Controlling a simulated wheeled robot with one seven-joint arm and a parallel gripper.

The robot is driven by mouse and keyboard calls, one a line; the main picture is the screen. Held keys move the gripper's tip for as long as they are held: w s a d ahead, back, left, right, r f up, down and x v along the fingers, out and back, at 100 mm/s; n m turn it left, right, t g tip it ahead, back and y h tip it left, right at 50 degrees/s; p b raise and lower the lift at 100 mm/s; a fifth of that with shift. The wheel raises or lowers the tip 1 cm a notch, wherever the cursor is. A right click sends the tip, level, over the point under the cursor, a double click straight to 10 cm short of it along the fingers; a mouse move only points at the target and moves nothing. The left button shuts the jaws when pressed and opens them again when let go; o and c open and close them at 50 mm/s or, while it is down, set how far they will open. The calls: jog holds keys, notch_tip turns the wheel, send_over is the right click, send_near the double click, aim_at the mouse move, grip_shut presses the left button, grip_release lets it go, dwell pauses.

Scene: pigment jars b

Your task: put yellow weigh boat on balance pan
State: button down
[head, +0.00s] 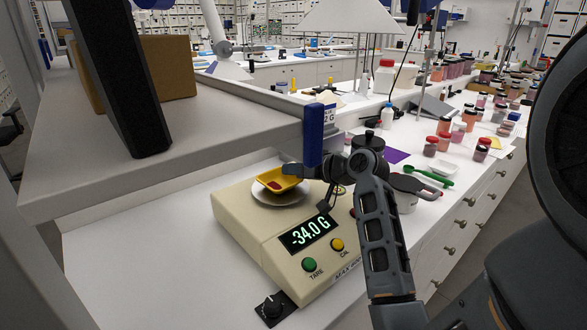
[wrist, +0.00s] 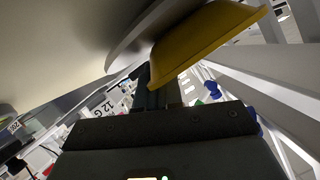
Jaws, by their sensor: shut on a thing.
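The yellow weigh boat (head: 279,179) with a little dark red pigment in it is at the balance pan (head: 283,197), a round metal disc on the cream balance (head: 258,238). My gripper (head: 294,170) is shut on the boat's right edge. In the wrist view the boat (wrist: 205,38) fills the top middle, in front of the pan's pale rim (wrist: 143,38), with my gripper's fingers (wrist: 152,82) at its lower end. The boat overlaps the pan in both views; I cannot tell whether it touches it. The balance display (head: 310,232) reads -34.0 G.
A raised grey shelf (head: 200,135) with a blue corner post (head: 313,135) stands close behind the balance. A dark-lidded container (head: 367,150) and a green scoop (head: 428,176) are to the right. Several pigment jars stand farther back. The counter left of the balance is clear.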

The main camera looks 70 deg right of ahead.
jog(key=shift+f, duration=0.1)
jog(key=c, duration=1.3)
grip_release()
jog(key=shift+r, duration=0.2)
jog(key=b+v, duration=0.1)
jog(key=v, duration=1.1)
jog(key=shift+f, duration=0.1)
